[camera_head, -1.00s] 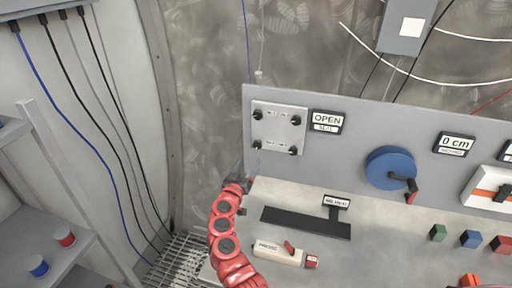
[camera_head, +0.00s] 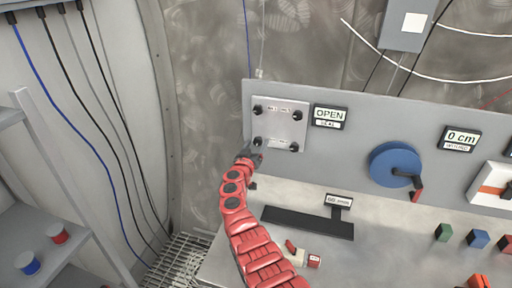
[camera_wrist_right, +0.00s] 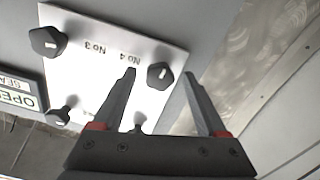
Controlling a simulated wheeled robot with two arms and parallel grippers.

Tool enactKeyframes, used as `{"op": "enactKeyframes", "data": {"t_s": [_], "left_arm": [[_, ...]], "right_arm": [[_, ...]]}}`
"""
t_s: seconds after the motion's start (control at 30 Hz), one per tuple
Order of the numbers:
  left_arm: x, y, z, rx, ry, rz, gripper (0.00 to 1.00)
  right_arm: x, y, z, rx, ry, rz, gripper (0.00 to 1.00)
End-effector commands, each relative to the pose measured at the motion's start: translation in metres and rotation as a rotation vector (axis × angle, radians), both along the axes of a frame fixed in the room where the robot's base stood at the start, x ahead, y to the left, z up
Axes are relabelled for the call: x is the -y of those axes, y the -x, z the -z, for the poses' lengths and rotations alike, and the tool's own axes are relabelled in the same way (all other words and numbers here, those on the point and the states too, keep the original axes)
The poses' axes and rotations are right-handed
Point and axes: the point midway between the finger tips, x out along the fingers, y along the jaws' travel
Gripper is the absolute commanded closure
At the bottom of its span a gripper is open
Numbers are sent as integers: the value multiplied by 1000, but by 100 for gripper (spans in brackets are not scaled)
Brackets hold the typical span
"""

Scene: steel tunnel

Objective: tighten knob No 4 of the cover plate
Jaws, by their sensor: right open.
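The cover plate (camera_head: 279,124) is a pale square on the upright grey panel, with a black knob near each corner. In the right wrist view the plate (camera_wrist_right: 105,58) shows upside down. Knob No 4 (camera_wrist_right: 159,75), dark with a white mark, sits beside its label; in the head view it is the lower left knob (camera_head: 258,141). My right gripper (camera_wrist_right: 159,72) is open and empty. Its fingertips lie on either side of knob No 4 in the wrist view; whether they reach around it in depth I cannot tell. In the head view the gripper (camera_head: 252,154) is just below that knob. My left gripper is out of view.
Knob No 3 (camera_wrist_right: 47,41) is at the plate's other near corner. An OPEN sign (camera_head: 329,117) is right of the plate. A blue wheel (camera_head: 393,164) with a crank is farther right. Bare tunnel wall is left of the panel.

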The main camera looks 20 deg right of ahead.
Motion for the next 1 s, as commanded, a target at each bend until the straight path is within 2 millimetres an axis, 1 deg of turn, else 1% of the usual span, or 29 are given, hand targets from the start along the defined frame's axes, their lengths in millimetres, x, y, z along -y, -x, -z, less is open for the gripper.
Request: {"op": "enactKeyframes", "data": {"t_s": [0.1, 0.13, 0.53, 0.57, 0.77, 1.0], "left_arm": [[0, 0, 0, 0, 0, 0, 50], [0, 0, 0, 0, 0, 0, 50], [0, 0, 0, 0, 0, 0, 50], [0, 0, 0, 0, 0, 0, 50], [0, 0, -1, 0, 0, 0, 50], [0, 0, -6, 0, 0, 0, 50]], "right_arm": [[0, 0, 0, 0, 0, 0, 25], [0, 0, 0, 0, 0, 0, 27], [0, 0, -1, 1, 0, -1, 99], [0, 0, -1, 1, 0, -1, 100], [0, 0, -1, 5, -5, -1, 100], [-1, 0, -2, 46, -69, -2, 100]]}}
